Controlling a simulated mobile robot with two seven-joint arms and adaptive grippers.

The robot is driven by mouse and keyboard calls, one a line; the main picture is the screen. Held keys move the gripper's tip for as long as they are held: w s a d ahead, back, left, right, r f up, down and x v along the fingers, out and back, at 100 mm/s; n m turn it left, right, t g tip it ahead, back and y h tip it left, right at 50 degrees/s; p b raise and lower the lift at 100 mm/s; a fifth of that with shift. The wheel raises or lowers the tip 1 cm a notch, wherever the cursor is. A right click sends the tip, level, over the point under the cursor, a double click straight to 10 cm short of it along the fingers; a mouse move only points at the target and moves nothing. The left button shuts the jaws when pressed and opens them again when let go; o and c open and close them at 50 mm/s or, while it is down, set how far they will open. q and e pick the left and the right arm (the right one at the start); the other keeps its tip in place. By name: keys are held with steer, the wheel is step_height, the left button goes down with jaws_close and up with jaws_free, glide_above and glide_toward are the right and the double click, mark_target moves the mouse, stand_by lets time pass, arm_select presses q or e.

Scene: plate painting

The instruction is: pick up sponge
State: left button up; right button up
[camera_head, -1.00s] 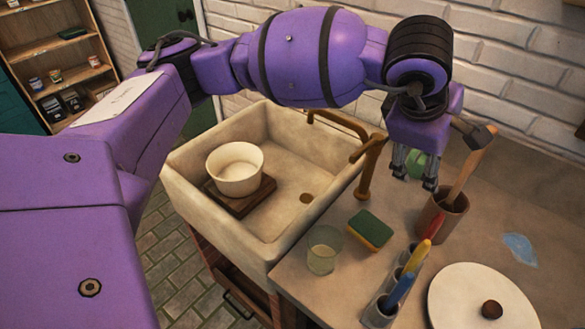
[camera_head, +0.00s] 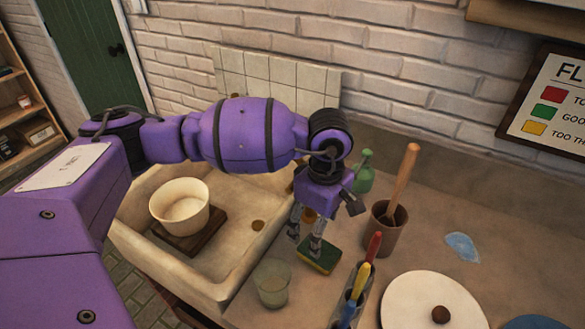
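The sponge (camera_head: 322,258), green on top with a yellow edge, lies on the counter just right of the sink. My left gripper (camera_head: 304,243) points down with its two fingers apart and nothing seen between them. It is beside and over the left end of the sponge and partly covers it. I cannot tell whether a fingertip touches the sponge. My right gripper is not in view.
A glass (camera_head: 271,284) stands close in front of the sponge. A holder with coloured-handled tools (camera_head: 350,300) and a brown pot (camera_head: 384,232) with a wooden handle stand to the right. A green bottle (camera_head: 364,172) is behind. The sink (camera_head: 262,248) is left.

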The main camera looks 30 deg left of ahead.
mark_target(323, 248)
arm_select(q)
steer(key=shift+w+d, duration=0.1)
steer(key=shift+d, duration=0.05)
steer(key=shift+d+f, duration=0.25)
steer(key=shift+f, duration=0.6)
steer(key=f, duration=0.5)
steer(key=shift+d+f+p, duration=0.35)
steer(key=shift+p, duration=0.05)
steer(key=c, duration=0.8)
